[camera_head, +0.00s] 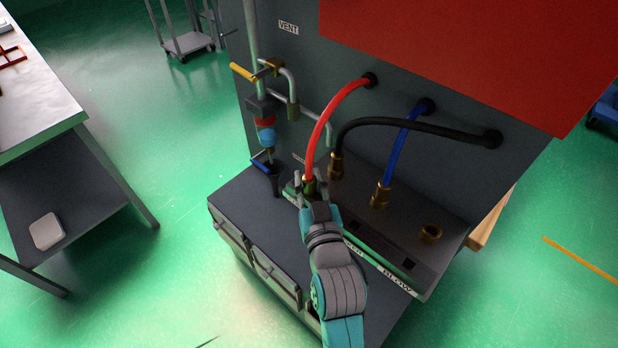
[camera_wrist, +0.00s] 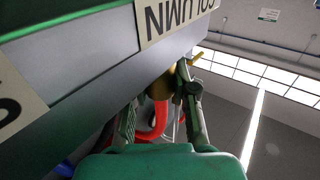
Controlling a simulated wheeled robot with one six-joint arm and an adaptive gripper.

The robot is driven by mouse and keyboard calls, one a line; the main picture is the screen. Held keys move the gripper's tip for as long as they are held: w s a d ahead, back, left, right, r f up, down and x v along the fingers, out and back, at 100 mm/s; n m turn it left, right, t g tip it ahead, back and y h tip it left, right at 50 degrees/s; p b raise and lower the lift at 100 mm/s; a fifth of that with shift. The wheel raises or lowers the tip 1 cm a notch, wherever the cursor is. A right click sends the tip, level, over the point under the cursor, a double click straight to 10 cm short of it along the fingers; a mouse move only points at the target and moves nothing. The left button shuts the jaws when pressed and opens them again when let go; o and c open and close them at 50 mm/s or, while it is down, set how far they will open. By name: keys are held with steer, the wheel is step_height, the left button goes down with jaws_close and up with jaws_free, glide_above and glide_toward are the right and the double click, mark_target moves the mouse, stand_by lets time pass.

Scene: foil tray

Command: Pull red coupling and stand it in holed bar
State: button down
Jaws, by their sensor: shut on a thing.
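The red hose (camera_head: 335,107) arches from the dark panel down to its coupling (camera_head: 309,186), a brass piece at the left end of the labelled bar. My gripper (camera_head: 311,187) is shut on this coupling, one finger on each side. The wrist view shows the brass coupling (camera_wrist: 162,84) between my fingers, beside the label "COLUMN". The coupling looks upright; its lower end is hidden, so I cannot tell if it is seated. The dark bar (camera_head: 395,250) has labels along its front edge and square dark openings on top.
A black hose (camera_head: 420,122) and a blue hose (camera_head: 402,145) end in brass couplings close to the right of my gripper. The cabinet top (camera_head: 250,215) in front is clear.

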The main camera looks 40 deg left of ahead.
steer(key=c, duration=0.8)
jaws_free()
steer(key=shift+c, duration=0.2)
steer(key=v, duration=1.2)
steer(key=shift+s+d, duration=0.1)
